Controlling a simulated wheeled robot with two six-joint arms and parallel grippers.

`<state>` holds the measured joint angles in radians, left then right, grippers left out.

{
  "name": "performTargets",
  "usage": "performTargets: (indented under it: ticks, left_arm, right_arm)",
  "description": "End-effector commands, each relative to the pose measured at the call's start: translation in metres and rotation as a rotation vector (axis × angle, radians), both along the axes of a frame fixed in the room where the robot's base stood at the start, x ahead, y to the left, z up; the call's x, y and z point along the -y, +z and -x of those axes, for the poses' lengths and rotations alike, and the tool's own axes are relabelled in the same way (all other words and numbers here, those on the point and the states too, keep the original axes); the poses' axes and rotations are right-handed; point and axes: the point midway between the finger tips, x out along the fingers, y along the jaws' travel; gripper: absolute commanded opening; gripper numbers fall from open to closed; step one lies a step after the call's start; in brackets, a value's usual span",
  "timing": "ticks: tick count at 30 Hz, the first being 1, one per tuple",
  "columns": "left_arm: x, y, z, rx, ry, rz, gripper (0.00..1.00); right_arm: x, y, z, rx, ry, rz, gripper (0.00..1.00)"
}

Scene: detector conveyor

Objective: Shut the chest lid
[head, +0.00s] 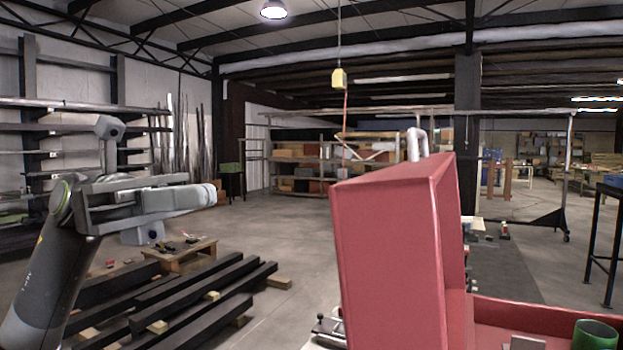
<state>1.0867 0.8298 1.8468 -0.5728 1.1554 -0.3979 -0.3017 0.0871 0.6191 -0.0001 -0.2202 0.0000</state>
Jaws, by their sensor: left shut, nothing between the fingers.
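The red chest lid (393,250) stands raised, roughly upright, right of the middle in the head view. A pale handle (417,143) shows at its top edge. The red chest body (535,318) is at the lower right, open towards the right of the lid, and most of it is cut off by the frame. My left gripper (210,196) is at the left, level with the upper part of the lid and apart from it, to its left. Its fingers are shut and empty. My right gripper is out of view.
A green cylinder (595,335) and a pale block (527,342) show in the chest at the bottom right. Dark beams (180,305) lie on the floor at the lower left. Open air lies between my left gripper and the lid.

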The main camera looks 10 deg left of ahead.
Motion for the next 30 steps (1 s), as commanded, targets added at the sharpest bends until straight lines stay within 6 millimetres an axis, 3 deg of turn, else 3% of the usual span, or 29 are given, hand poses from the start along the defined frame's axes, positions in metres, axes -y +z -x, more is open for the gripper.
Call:
performTargets:
  ticks: [6, 15, 22, 30]
  left_arm:
    - [0.039, 0.011, 0.014, -0.001, -0.008, 0.005, 0.0]
    - [0.083, 0.018, 0.027, -0.004, -0.006, 0.007, 0.0]
    - [0.105, 0.019, 0.034, -0.004, -0.004, 0.005, 0.0]
    - [0.116, 0.018, 0.037, -0.005, 0.0, 0.005, 0.0]
  right_arm:
    - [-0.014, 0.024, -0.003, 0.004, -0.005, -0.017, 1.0]
    - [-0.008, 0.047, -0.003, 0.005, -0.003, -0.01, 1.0]
    - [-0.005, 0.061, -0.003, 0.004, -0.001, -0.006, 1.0]
    - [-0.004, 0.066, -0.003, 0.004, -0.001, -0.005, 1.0]
